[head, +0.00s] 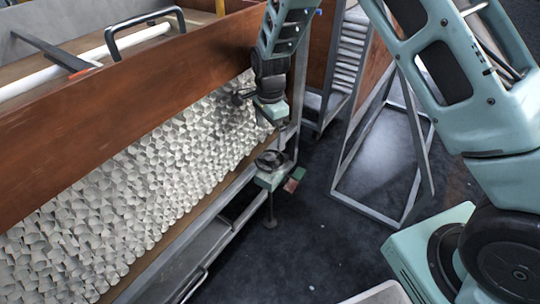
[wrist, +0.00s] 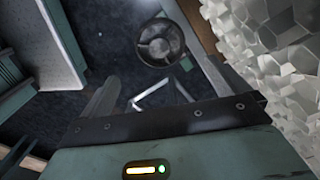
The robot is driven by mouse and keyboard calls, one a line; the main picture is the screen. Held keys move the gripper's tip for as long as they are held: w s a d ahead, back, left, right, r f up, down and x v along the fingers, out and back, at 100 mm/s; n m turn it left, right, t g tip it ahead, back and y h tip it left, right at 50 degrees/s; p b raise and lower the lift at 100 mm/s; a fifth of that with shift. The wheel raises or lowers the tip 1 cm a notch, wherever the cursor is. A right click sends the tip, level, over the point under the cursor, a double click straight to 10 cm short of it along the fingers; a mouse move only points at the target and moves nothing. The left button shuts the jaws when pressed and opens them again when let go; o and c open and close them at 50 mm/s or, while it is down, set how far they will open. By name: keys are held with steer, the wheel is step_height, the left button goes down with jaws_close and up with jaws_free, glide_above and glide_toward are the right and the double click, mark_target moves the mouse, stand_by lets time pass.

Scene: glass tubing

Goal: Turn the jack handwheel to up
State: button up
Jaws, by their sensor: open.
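The jack handwheel (head: 270,160) is a dark round wheel with spokes on a small pale-green jack at the end of the bench frame. A red block and a green block (head: 293,181) sit beside it on the right. In the wrist view the handwheel (wrist: 160,42) lies ahead of my fingers, near the top centre. My gripper (head: 272,122) hangs above the handwheel in the head view, apart from it. In the wrist view my gripper's fingers (wrist: 165,85) are spread, with nothing between them. The underside of the wheel is hidden.
A wooden-sided bench (head: 120,100) holds a bank of packed glass tube ends (head: 130,195) close to the left of my arm. A metal stand frame (head: 385,150) stands to the right. Dark floor (head: 310,240) is open in front of the jack.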

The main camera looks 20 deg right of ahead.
mark_target(270, 156)
step_height(270, 156, down, 10)
steer(key=b, duration=0.3)
steer(key=shift+b, duration=0.35)
steer(key=c, duration=0.7)
